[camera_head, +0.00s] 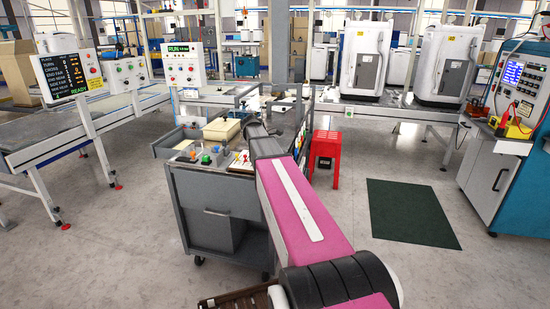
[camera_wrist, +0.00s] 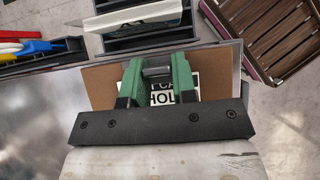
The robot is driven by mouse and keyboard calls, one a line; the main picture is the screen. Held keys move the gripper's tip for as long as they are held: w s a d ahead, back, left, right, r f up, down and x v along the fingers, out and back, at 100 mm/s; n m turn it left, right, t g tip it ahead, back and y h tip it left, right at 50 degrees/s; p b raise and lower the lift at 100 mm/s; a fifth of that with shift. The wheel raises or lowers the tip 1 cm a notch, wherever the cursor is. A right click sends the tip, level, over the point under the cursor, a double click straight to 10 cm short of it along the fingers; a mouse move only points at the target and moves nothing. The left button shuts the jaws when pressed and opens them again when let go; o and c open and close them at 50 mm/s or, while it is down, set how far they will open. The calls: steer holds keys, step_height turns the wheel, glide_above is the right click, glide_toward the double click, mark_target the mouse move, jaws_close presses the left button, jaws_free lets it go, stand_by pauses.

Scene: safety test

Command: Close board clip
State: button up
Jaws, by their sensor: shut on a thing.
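In the wrist view a brown board (camera_wrist: 100,76) lies below my gripper (camera_wrist: 157,68), with a white sheet in black print (camera_wrist: 160,90) on it. The lettering is partly covered by my gripper. My gripper's two green fingers are close together over the board, shut on a grey metal piece (camera_wrist: 157,73) that looks like the board clip. I cannot tell the clip's exact position from this angle. In the head view my pink arm reaches over a grey cart (camera_head: 215,195), and my gripper and the board are mostly hidden there.
On the cart stand a beige box (camera_head: 221,130) and small colored items (camera_head: 205,159). A red stool (camera_head: 325,150) stands right of the cart, and a dark green mat (camera_head: 412,213) lies on the floor. The wrist view shows a brown slatted crate (camera_wrist: 290,40) at upper right.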

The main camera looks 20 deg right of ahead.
stand_by(0.3)
steer(key=o, duration=0.9)
steer(key=v, duration=1.1)
steer(key=shift+a+f, duration=0.1)
